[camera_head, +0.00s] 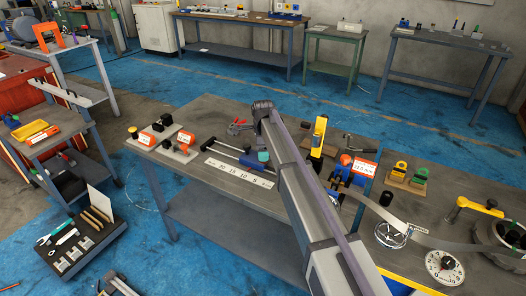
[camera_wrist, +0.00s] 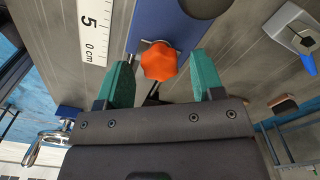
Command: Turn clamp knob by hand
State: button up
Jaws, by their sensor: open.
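The orange lobed clamp knob (camera_wrist: 160,62) shows in the wrist view at the end of a blue clamp body (camera_wrist: 185,25). My gripper (camera_wrist: 165,78) has two teal fingers spread apart, one on each side of the knob. A gap shows between the knob and each finger, and the jaws hold nothing. I cannot tell how far the knob is from the fingers in depth. In the head view, an orange knob (camera_head: 346,160) stands above blue parts right of my arm.
A white ruler (camera_wrist: 93,30) lies left of the clamp, and shows in the head view too (camera_head: 238,172). A grey metal block (camera_wrist: 292,32) stands at right in the wrist view. A yellow upright tool (camera_head: 319,132) and a white dial (camera_head: 445,267) stand on the table.

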jog(key=shift+r+p, duration=3)
notch_tip(320, 180, up, 11)
jog(key=p, duration=1.1)
jog(key=s+d+n, duration=0.5)
jog(key=s+d, duration=0.2)
jog(key=s, duration=0.4)
jog(key=s+d+n, duration=0.6)
jog(key=s+d, duration=0.2)
jog(key=s, duration=0.4)
jog(key=s+d+n, duration=0.5)
jog(key=s+d, duration=0.3)
jog(key=s, duration=0.4)
jog(key=shift+d+n, duration=0.2)
jog(key=shift+n, duration=0.1)
